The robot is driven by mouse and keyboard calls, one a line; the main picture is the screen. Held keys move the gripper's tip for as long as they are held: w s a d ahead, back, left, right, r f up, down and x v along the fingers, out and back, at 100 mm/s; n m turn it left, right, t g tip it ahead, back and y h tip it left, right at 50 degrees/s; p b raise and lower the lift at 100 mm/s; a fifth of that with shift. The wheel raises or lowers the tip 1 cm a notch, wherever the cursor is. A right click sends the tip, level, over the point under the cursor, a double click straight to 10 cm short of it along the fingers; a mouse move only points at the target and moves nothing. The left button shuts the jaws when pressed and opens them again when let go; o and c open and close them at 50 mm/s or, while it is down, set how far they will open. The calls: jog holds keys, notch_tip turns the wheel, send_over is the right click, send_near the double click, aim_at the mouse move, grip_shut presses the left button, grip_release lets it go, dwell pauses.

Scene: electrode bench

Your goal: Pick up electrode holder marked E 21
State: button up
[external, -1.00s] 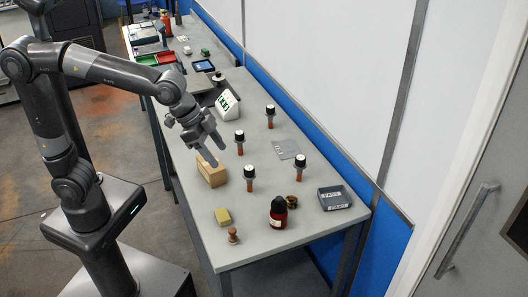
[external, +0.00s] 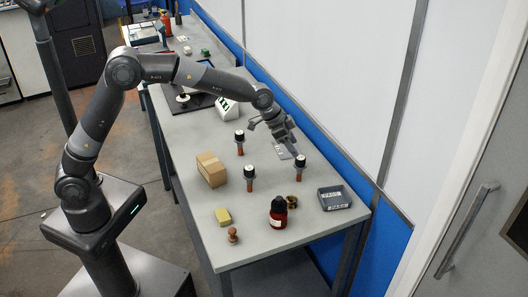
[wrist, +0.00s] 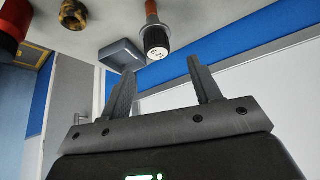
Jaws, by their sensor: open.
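Electrode holders with black caps, white tops and reddish-brown stems stand upright on the bench. One is at the right (external: 301,162), one at the front middle (external: 249,173) and one farther back (external: 239,138). My gripper (external: 292,150) is open and empty, above the bench just behind and left of the right one. In the wrist view, a holder (wrist: 156,38) appears beyond the spread fingers (wrist: 163,75), apart from them. The fourth holder is hidden behind my arm.
A grey tray (external: 333,198) is near the right corner, with a red bottle (external: 278,213) and brass piece (external: 292,202) beside it. A cardboard box (external: 211,170), yellow block (external: 223,217) and wooden stamp (external: 233,236) are to the left. A blue-and-white wall borders the bench.

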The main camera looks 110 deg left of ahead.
aim_at(300, 157)
jog(key=x, duration=0.9)
jog(key=shift+d+f, duration=0.1)
jog(key=c, duration=1)
